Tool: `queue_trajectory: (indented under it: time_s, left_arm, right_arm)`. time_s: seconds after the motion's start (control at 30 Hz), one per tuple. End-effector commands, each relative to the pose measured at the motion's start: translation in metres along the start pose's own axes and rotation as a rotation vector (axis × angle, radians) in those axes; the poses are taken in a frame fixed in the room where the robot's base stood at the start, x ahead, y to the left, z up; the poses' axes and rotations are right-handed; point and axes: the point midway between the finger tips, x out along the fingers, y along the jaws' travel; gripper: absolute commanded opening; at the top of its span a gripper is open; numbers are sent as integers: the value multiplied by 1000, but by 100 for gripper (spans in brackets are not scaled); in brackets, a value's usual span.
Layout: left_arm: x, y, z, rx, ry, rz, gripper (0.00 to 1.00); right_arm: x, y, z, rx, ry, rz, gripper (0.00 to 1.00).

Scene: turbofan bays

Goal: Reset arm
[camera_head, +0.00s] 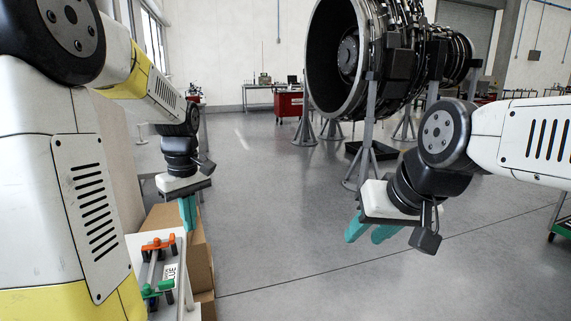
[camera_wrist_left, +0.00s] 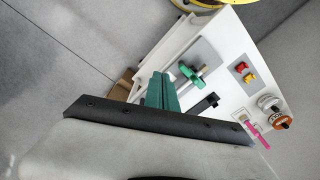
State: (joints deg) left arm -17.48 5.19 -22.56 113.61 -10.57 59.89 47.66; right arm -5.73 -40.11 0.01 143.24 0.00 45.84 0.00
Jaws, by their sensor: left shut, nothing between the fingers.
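My left gripper (camera_head: 188,212) hangs at the left in the head view, its teal fingers pointing down and pressed together with nothing between them. It is above and just behind a white panel (camera_head: 190,300) with orange and green parts. In the left wrist view the left gripper (camera_wrist_left: 162,90) shows its shut teal fingers in front of the white panel (camera_wrist_left: 235,65). My right gripper (camera_head: 367,231) is at the right in the head view, over open floor, its two teal fingers apart and empty, pointing down and left.
A large turbofan engine (camera_head: 345,60) rests on grey stands (camera_head: 366,150) behind my right arm. A red tool cabinet (camera_head: 289,104) stands far back. The middle floor is clear.

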Motion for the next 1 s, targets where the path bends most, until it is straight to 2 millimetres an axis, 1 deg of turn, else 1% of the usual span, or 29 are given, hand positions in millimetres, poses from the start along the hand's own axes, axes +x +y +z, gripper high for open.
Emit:
queue_trajectory:
  time_s: [0.03,0.1,0.3,0.4,0.5,0.6,0.7,1.0]
  left_arm:
    - [-14,-5,15,68,5,68,0]
    - [-28,-10,35,175,22,147,0]
    - [-62,-28,95,479,145,330,0]
    - [-72,-37,122,616,232,385,0]
    - [-77,-45,143,725,311,413,0]
    - [-78,-50,156,798,370,425,0]
    - [-78,-53,162,838,401,427,0]
    - [-78,-53,164,851,410,427,0]
  right_arm:
    - [0,0,0,0,0,0,36]
    - [0,0,0,0,0,0,36]
    - [0,0,0,0,0,0,36]
    - [0,0,0,0,0,0,36]
    - [0,0,0,0,0,0,36]
    - [0,0,0,0,0,0,36]
    - [0,0,0,0,0,0,36]
    - [0,0,0,0,0,0,36]
